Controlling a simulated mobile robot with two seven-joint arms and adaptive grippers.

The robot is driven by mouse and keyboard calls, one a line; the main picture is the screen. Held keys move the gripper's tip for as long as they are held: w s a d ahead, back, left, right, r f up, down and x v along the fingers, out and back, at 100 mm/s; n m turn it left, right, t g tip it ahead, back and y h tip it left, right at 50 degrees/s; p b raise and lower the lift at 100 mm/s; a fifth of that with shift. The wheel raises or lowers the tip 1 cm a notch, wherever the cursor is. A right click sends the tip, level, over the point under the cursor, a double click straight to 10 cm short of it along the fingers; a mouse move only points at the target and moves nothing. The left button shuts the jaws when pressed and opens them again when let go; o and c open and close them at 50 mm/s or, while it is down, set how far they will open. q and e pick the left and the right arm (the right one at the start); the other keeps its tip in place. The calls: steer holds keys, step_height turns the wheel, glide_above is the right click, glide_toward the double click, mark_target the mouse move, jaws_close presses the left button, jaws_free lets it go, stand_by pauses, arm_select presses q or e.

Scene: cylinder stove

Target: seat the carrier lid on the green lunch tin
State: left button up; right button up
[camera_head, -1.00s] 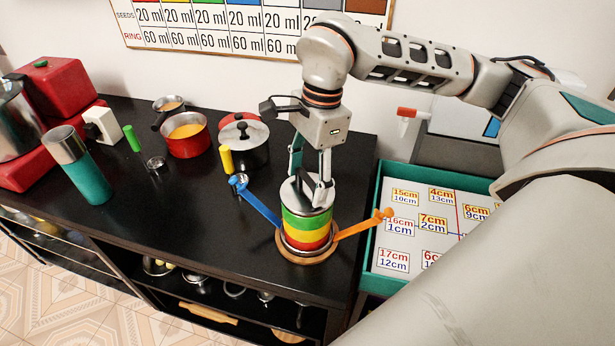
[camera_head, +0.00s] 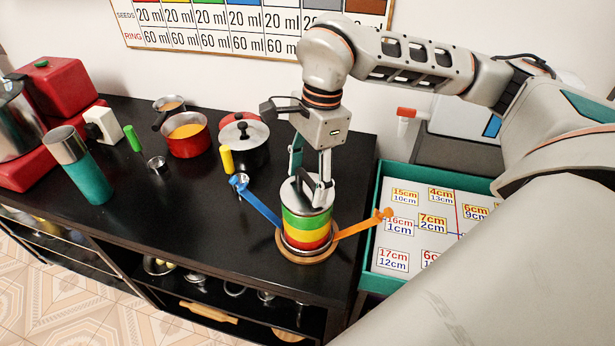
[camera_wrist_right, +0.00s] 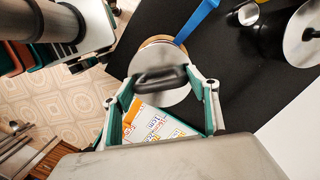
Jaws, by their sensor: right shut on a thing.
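The green lunch tin (camera_head: 304,220) is the top band of an upright stack, above a yellow tin (camera_head: 305,232) and a red tin (camera_head: 306,243). The steel carrier lid (camera_head: 297,191) is at the top of the stack; whether it rests fully on the green tin I cannot tell. My right gripper (camera_head: 313,192) comes down from above and is shut on the lid's dark handle. The wrist view shows the round lid (camera_wrist_right: 177,97) and its handle (camera_wrist_right: 160,77) between the fingers. The tins are mostly hidden under the lid there. My left gripper is not in view.
A blue arm (camera_head: 260,207) and an orange arm (camera_head: 362,226) splay outward from the stack's round wooden base (camera_head: 303,257). A black pot (camera_head: 245,147), red pot (camera_head: 188,140) and teal flask (camera_head: 88,180) stand left. A green-rimmed tray (camera_head: 373,200) lies right. The counter's front left is clear.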

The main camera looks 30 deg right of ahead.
mark_target(308, 176)
steer(key=shift+f+b, duration=0.4)
steer(key=shift+f, duration=0.2)
steer(key=o, duration=0.9)
steer(key=shift+c, duration=0.2)
steer(key=shift+d+r+p, duration=0.2)
steer(key=shift+r+p, duration=1)
steer(key=shift+r, duration=0.3)
steer(key=shift+d+r+p, duration=0.2)
steer(key=shift+r+p, duration=0.95)
steer(key=shift+r, duration=0.3)
steer(key=shift+d+r+p, duration=0.2)
steer(key=shift+r+p, duration=0.1)
steer(key=shift+r, duration=0.95)
steer(key=shift+d+r+p, duration=0.2)
steer(key=shift+r+p, duration=0.1)
steer(key=shift+r, duration=0.95)
steer(key=shift+s, duration=0.1)
